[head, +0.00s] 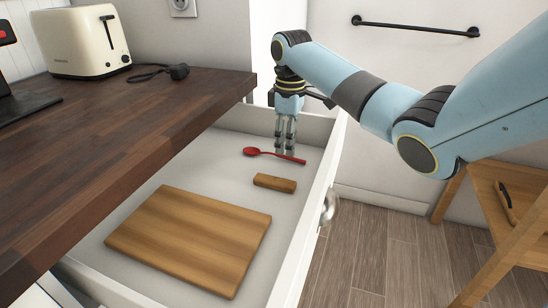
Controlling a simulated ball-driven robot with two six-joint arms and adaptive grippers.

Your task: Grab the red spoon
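The red spoon (275,155) lies in the open white drawer (318,203), near its back end, with its bowl to the left and its handle to the right. My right gripper (285,150) points straight down over the spoon's middle, with its fingertips at or just behind the handle. I cannot tell whether the fingers touch the spoon. The fingers look close together with a narrow gap, and whether they are open or shut is unclear. My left gripper is not in view.
A wooden cutting board (190,238) and a small wooden block (275,183) lie in the drawer. A dark wooden countertop (110,130) overhangs its left side, with a cream toaster (85,42) and a black plug (178,71) on it. A wooden stool (510,215) stands at right.

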